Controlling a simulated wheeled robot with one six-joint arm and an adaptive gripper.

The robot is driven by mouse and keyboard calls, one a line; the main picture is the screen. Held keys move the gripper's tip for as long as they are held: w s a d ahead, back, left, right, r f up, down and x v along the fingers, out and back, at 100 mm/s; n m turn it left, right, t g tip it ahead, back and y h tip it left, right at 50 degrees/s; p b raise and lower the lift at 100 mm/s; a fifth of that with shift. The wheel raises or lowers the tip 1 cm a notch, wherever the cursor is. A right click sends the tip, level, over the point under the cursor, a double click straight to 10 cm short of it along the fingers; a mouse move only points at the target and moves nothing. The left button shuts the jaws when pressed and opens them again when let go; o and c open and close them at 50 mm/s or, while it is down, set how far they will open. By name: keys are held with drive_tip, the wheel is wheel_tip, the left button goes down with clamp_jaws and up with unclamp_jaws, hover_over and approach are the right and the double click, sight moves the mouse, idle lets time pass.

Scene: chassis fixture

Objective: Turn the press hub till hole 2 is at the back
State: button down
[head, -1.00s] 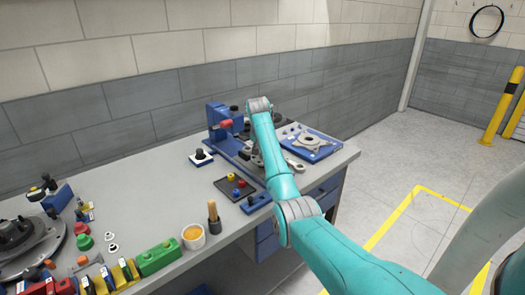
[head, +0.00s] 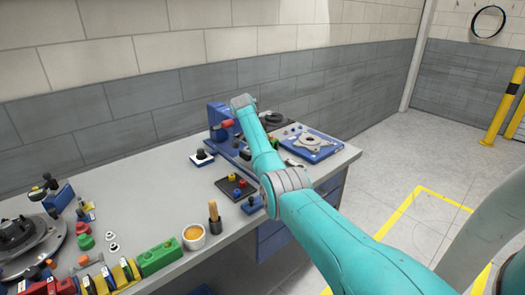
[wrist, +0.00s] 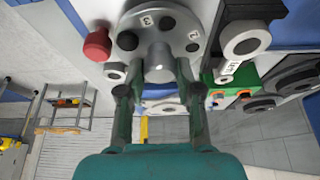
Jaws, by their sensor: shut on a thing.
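The press hub (wrist: 130,22) is a grey disc with dark holes and small numbered labels near the top of the wrist view. One label seems to read 2 (wrist: 167,22), but the digits are small and turned. My gripper (wrist: 160,68) has its two fingers closed in on either side of the hub's pale round middle post. In the head view the blue press (head: 217,114) stands at the back of the bench. My arm (head: 262,150) hides the hub and my fingertips there. I cannot tell which hole is at the back.
A red knob (wrist: 97,44) sits close beside the hub in the wrist view. A blue plate (head: 328,148) with a grey flange lies right of my arm. A dark tray (head: 229,190) with coloured knobs and a black knob on a white base (head: 201,157) are nearby.

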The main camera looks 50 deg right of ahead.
idle(0.4)
drive_tip(key=c, duration=0.8)
unclamp_jaws()
drive_tip(key=v, duration=1.2)
drive_tip(key=shift+w+d, duration=0.1)
drive_tip(key=shift+f, duration=0.1)
